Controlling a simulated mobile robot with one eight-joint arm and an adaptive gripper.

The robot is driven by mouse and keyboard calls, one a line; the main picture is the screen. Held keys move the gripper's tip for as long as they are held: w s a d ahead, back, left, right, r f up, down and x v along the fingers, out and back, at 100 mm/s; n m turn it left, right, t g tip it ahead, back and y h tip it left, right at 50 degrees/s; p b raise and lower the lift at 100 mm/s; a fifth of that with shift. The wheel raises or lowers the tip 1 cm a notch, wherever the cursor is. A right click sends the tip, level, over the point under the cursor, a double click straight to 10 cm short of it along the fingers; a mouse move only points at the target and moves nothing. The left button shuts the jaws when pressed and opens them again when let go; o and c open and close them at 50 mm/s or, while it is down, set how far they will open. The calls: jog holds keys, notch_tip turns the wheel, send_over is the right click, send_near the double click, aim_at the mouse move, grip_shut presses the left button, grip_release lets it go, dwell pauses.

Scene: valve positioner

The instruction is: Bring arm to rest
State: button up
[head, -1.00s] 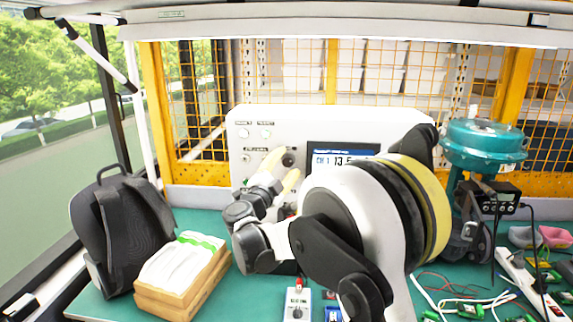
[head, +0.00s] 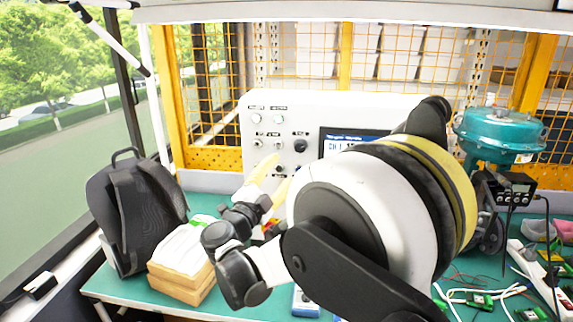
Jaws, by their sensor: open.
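My gripper (head: 273,180) shows in the head view with its yellow fingers apart, in front of the lower left of a white instrument panel (head: 375,105). Nothing shows between the fingers. The panel has knobs, small buttons and a lit blue display (head: 345,141), partly covered by my arm. A dark knob (head: 300,146) sits above and right of the fingertips, clear of them. My arm is bent, with its large white and yellow joint close to the camera. It hides the panel's lower right and much of the bench. Whether the fingers touch the panel cannot be told.
A black backpack (head: 130,215) and a wooden box with papers (head: 183,285) stand left on the green bench. A teal valve actuator (head: 498,135) stands right, near cables and circuit boards (head: 480,300). A yellow mesh fence (head: 215,100) stands behind.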

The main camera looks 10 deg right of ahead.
dwell(0.3)
jog(key=s+a+r+n+t+y+b, duration=0.1)
jog(key=s+a+r+n+t+y, duration=0.15)
jog(key=r+n+y, duration=0.35)
jog(key=s+a+r+n+t+y+b, duration=0.1)
jog(key=s+a+r+n+y, duration=0.2)
jog(key=n+y, duration=0.55)
jog(key=s+d+f+n+g, duration=0.1)
jog(key=s+d+f+g, duration=0.3)
jog(key=s+f, duration=0.4)
jog(key=s+d+f+n+g+h+b, duration=0.1)
jog(key=s+d+f+g, duration=0.3)
jog(key=s+f, duration=0.4)
jog(key=s+d+f+n+g+h, duration=0.1)
jog(key=s+d+f+n+g, duration=0.2)
jog(key=s+f, duration=0.5)
jog(key=s+d+g, duration=0.1)
jog(key=s+d, duration=0.1)
jog(key=s, duration=0.1)
jog(key=shift+s+f, duration=0.25)
jog(key=shift+s, duration=0.05)
jog(key=shift+n, duration=0.25)
